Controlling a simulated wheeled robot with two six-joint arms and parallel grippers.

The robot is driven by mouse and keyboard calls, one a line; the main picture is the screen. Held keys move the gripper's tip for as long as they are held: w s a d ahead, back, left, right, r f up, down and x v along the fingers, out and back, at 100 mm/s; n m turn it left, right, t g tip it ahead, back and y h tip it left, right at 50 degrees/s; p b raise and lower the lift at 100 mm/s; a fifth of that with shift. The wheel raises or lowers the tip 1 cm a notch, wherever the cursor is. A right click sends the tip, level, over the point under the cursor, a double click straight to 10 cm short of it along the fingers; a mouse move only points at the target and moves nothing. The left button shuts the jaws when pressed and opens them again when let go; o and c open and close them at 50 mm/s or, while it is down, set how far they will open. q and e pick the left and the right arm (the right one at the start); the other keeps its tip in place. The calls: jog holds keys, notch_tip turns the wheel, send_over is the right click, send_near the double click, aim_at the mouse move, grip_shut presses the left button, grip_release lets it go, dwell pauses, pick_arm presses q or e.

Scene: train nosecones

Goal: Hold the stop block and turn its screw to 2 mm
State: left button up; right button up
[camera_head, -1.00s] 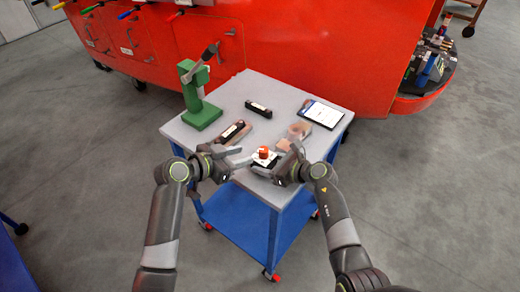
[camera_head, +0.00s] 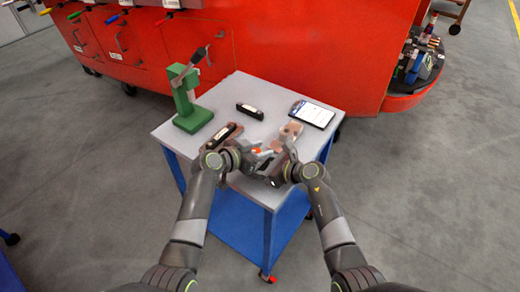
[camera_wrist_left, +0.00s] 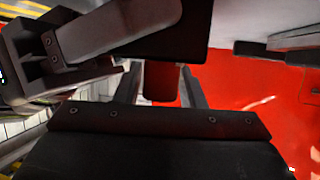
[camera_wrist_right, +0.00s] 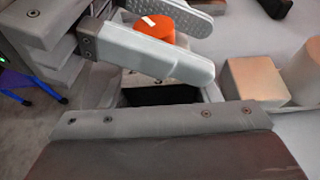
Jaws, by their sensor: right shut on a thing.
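The stop block (camera_wrist_right: 160,95) is dark with a pale top and an orange-red screw knob (camera_wrist_right: 157,32) bearing a white mark. My right gripper (camera_head: 272,170) is shut on the block above the front of the table. My left gripper (camera_head: 257,153) is at the knob, which shows as a small orange spot in the head view. Its two fingers lie on either side of the knob in the right wrist view. In the left wrist view the knob (camera_wrist_left: 162,82) sits dark between the fingers; contact is hard to judge. The block is mostly hidden in the head view.
A red machine body (camera_head: 270,50) stands behind.

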pick_arm(q)
jog(key=shift+c, duration=0.4)
jog(key=c, duration=0.6)
jog(key=shift+w+n+t+y, duration=0.1)
jog(key=shift+n+t+y, duration=0.6)
jog(key=shift+n, duration=0.1)
jog(key=shift+c, duration=0.2)
jog(key=o, duration=0.7)
jog(key=v, duration=1.2)
jog(key=shift+a, duration=0.1)
